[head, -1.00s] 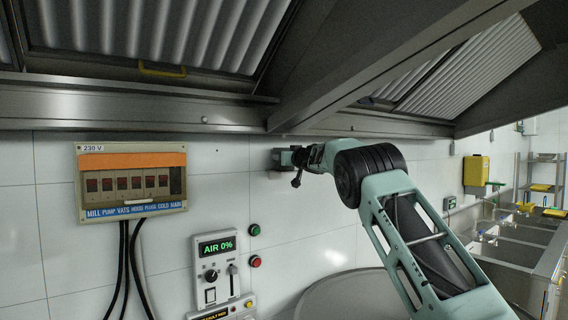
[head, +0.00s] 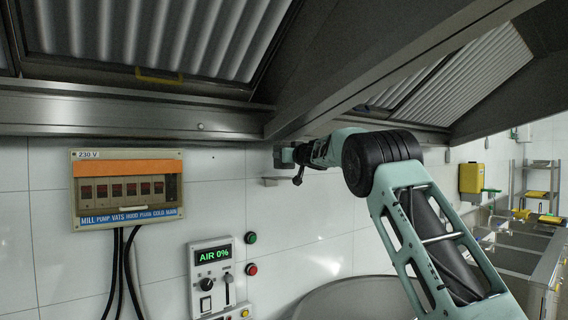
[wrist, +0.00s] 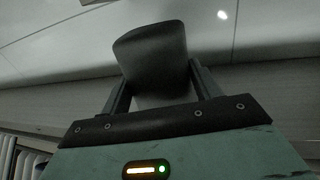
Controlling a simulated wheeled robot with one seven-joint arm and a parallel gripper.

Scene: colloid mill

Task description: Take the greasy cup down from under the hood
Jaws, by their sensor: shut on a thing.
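The greasy cup (wrist: 152,55) is a dark grey, round-edged vessel in the wrist view, tilted a little. My gripper (wrist: 163,82) is shut on it, with one finger on each side. In the head view my gripper (head: 288,156) is by the white tiled wall, just below the front beam of the hood (head: 120,112).
The hood's slanted beam (head: 370,75) hangs close above my arm. A breaker box (head: 128,187) and a control panel (head: 213,275) are on the wall at left. A large round grey vat rim (head: 350,295) is below. Sinks and a yellow box (head: 471,178) are at right.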

